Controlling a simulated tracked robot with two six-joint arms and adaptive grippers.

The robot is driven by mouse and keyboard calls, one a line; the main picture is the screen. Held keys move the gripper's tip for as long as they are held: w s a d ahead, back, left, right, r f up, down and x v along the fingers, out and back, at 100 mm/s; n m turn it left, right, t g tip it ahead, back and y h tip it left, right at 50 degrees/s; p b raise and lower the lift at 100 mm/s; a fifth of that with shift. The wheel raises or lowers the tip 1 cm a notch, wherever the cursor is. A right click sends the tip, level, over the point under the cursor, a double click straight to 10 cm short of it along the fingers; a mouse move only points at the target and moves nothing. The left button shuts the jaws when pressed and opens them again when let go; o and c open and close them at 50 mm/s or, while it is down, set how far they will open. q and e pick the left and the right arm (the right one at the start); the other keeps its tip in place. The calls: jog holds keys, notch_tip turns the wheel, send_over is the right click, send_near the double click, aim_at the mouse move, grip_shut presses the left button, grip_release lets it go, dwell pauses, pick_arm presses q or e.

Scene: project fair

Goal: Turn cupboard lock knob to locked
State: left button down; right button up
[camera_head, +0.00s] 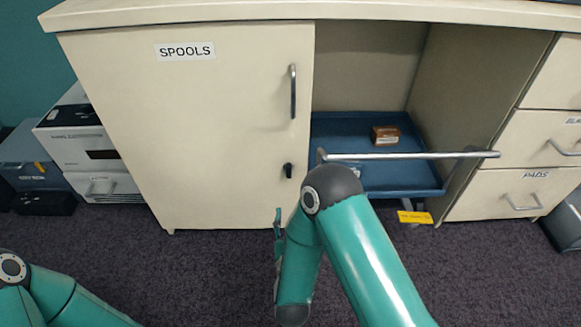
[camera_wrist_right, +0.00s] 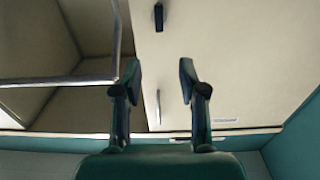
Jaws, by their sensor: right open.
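The cupboard lock knob (camera_head: 288,170) is a small black knob low on the right edge of the cream cupboard door (camera_head: 200,120) labelled SPOOLS. In the right wrist view the knob (camera_wrist_right: 158,16) is at the top, elongated and roughly upright in the picture. My right gripper (camera_head: 279,222) is in front of the door, below the knob in the head view and partly behind my own arm. In the wrist view its two fingers (camera_wrist_right: 160,75) are apart with nothing between them, and do not touch the knob. My left gripper is out of view.
A metal door handle (camera_head: 293,91) sits above the knob. A metal rail (camera_head: 410,155) crosses the open bay, near my right arm. A blue tray (camera_head: 350,126) there holds a brown box (camera_head: 385,135). Drawers (camera_head: 525,190) stand at right, boxes (camera_head: 95,140) at left.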

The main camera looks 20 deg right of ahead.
aim_at(289, 171)
jog(key=p+x, duration=0.3)
jog(key=x, duration=0.4)
jog(key=p+x, duration=0.4)
jog(key=x, duration=0.3)
jog(key=shift+w+d+f, duration=0.2)
jog(key=shift+w+d, duration=0.05)
jog(key=shift+w+d+r, duration=0.1)
jog(key=shift+w, duration=0.35)
